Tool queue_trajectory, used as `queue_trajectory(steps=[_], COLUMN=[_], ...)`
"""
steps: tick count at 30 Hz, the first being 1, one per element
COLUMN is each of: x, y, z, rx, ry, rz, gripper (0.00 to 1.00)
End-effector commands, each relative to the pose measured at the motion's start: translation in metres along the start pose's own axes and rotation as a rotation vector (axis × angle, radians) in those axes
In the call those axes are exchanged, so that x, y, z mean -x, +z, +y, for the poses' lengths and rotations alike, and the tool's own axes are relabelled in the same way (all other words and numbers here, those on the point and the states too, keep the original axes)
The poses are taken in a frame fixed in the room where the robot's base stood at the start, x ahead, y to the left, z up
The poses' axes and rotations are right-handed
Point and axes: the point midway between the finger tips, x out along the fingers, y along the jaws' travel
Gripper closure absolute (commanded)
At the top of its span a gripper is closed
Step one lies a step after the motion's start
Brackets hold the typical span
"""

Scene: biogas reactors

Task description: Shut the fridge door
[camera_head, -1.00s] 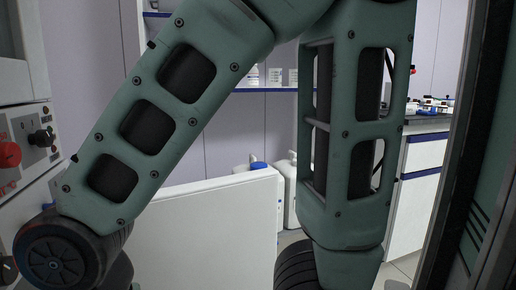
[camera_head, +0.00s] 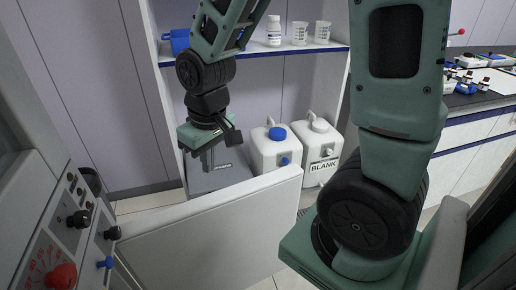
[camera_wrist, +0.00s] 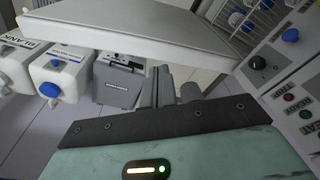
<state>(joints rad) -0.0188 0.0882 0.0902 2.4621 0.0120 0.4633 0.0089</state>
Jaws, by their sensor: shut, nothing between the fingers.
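The fridge door (camera_head: 210,240) is a white panel standing open. It runs from the control-panel unit at the left toward the middle of the head view. In the wrist view the door (camera_wrist: 130,42) crosses the top, with wire racks and blue-capped bottles (camera_wrist: 262,8) beyond it. My gripper (camera_head: 208,160) is on the far side of the door from the head camera, near its top edge. In the wrist view its dark fingers (camera_wrist: 163,87) are together and empty, pointing toward the door. I cannot tell whether they touch it.
Two white canisters (camera_head: 276,150), one labelled BLANK (camera_head: 322,152), stand behind the door, next to a grey box (camera_head: 222,178). A shelf (camera_head: 262,49) with cups and a bottle is above. The control panel (camera_head: 62,235) has knobs and a red button. A lab bench (camera_head: 480,125) is at right.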

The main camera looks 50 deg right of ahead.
Motion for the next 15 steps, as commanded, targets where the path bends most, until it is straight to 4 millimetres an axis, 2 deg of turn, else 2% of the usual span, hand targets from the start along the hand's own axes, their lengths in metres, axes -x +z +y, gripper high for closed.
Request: queue_trajectory(steps=[1,3,5,10,15], x=[0.025,0.033,0.033,-0.004,-0.054], y=[-0.013,-0.028,-0.041,-0.064,-0.07], z=[0.018,0.043,0.07,0.133,0.184], rx=[-0.046,-0.108,-0.168,-0.291,-0.388], ry=[0.009,0.021,0.031,0.035,0.017], rz=[-0.012,-0.034,-0.066,-0.169,-0.274], gripper=[1.0,1.0,1.0,1.0,1.0])
